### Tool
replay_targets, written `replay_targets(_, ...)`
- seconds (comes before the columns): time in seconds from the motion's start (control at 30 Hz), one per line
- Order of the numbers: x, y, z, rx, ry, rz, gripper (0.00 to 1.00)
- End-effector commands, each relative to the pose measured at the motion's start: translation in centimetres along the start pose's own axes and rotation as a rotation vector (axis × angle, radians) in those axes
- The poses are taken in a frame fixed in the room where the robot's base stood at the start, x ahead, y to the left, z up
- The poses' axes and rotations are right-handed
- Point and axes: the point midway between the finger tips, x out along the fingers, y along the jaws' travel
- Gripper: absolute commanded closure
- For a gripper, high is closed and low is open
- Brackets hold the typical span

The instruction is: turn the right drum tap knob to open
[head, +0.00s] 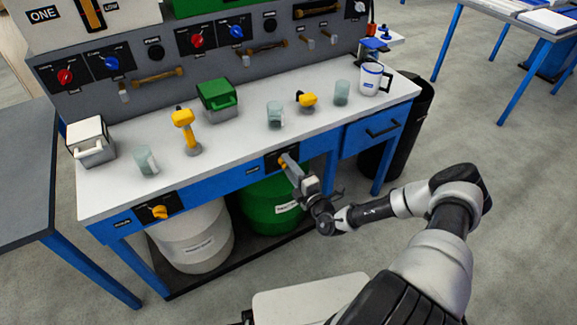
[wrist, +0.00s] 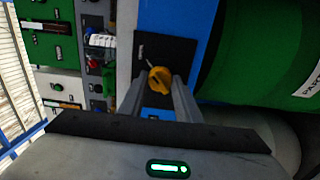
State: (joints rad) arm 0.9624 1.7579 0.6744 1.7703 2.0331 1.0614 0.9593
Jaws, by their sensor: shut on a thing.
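The right drum tap knob is the yellow knob (wrist: 160,80) on a black plate (wrist: 172,52) set in the blue front of the bench. My gripper (head: 291,168) reaches this plate, above the green drum (head: 272,206). In the wrist view my gripper's two fingers (wrist: 160,92) stand on either side of the yellow knob and are shut on it. In the head view my gripper mostly hides this knob. A second yellow knob (head: 160,212) sits on a black plate at the left of the bench front, above the white drum (head: 196,238).
The bench top (head: 240,140) holds several glasses, a yellow tool (head: 184,128), a green box (head: 216,95) and a white mug (head: 371,78). A drawer (head: 375,132) is right of my gripper. A dark bin (head: 412,120) stands at the bench's right end. The floor in front is open.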

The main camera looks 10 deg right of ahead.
Motion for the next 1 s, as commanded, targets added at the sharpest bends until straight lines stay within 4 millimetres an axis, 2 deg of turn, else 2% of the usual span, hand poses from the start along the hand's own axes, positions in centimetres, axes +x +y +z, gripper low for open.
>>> replay_targets(0.5, -0.09, -0.13, -0.13, 0.020, 0.002, -0.003, 0.92)
replay_targets(0.53, -0.09, -0.13, -0.14, 0.020, 0.002, -0.003, 0.65)
replay_targets(0.6, -0.08, -0.12, -0.12, 0.019, 0.002, -0.003, 0.53)
replay_targets(1.0, -0.59, -0.02, 0.01, 0.017, 0.000, -0.002, 0.51)
